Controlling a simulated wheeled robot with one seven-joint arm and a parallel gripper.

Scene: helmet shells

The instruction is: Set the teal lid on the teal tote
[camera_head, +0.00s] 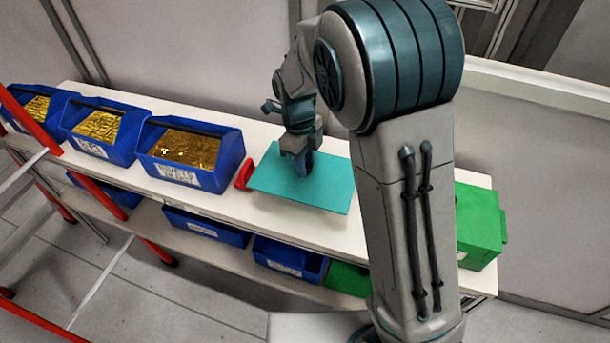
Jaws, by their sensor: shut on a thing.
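The teal lid (325,191) is a flat rectangular panel over the white upper shelf, right of the blue bins. My gripper (301,168) is above the middle of the lid and is shut on it, at a part the fingers mostly hide. The lid looks roughly level; I cannot tell how far it is above the shelf. No teal tote shows; the lid and my arm cover part of the shelf where one could stand.
Blue bins (226,157) with gold contents line the upper shelf (282,223) at left. A red object (243,175) lies beside the lid. A green box (480,226) stands at right behind my arm. More bins (289,260) fill the lower shelf. A red-railed frame (38,125) stands at left.

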